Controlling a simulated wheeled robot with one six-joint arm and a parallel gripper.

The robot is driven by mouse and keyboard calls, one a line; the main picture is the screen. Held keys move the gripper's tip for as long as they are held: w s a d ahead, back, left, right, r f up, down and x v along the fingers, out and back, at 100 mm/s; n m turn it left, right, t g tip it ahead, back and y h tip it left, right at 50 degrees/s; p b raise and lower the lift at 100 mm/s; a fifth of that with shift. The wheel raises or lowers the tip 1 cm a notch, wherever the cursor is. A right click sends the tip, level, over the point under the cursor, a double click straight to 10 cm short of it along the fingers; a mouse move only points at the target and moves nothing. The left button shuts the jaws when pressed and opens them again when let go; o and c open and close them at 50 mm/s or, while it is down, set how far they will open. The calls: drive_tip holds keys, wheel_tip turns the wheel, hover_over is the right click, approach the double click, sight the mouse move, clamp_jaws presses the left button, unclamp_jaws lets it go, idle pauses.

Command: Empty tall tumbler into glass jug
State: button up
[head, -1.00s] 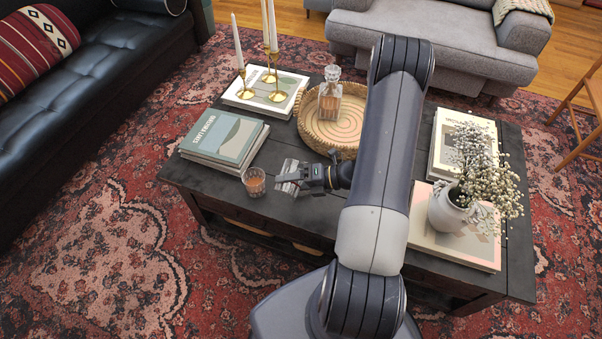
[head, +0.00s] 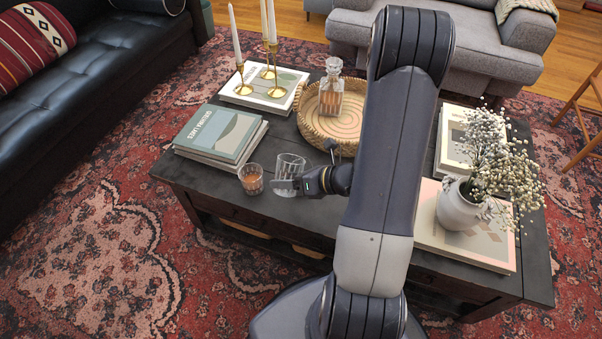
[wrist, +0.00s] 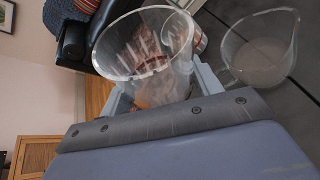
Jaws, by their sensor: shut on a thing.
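The tall tumbler (wrist: 143,62) is clear glass. It is held tilted in my gripper (wrist: 155,97), its wide mouth toward the top of the wrist view. In the head view the tumbler (head: 284,188) shows at my gripper's (head: 300,185) tips, near the table top. The glass jug (head: 291,165) stands just beyond it, on the far side; in the wrist view the jug (wrist: 262,48) is at upper right, with a pointed lip and a pale patch low inside. My gripper is shut on the tumbler.
A short glass with amber content (head: 251,181) stands just left of the tumbler. Stacked books (head: 218,135) lie behind it. A woven tray (head: 305,122) with a decanter (head: 331,92) is behind the jug. A flower vase (head: 459,208) stands at right.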

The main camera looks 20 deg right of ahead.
sight(290, 196)
drive_tip(key=shift+s+a+f+n+t+h+b, duration=0.45)
drive_tip(key=shift+f+n+b, duration=0.2)
drive_tip(key=shift+b, duration=1.65)
drive_tip(key=shift+s+a+f+n+t+h+b, duration=0.45)
drive_tip(key=shift+n+b, duration=0.3)
drive_tip(key=shift+b, duration=1.55)
drive_tip(key=b, duration=0.1)
drive_tip(key=n+b, duration=0.1)
drive_tip(key=shift+s+a+f+t+h+b, duration=0.15)
drive_tip(key=shift+a+t+h+b, duration=0.15)
drive_tip(key=shift+t+b, duration=0.1)
wheel_tip(290, 196, up, 5)
drive_tip(key=p, duration=0.4)
drive_tip(key=shift+r, duration=0.2)
drive_tip(key=shift+f, duration=0.1)
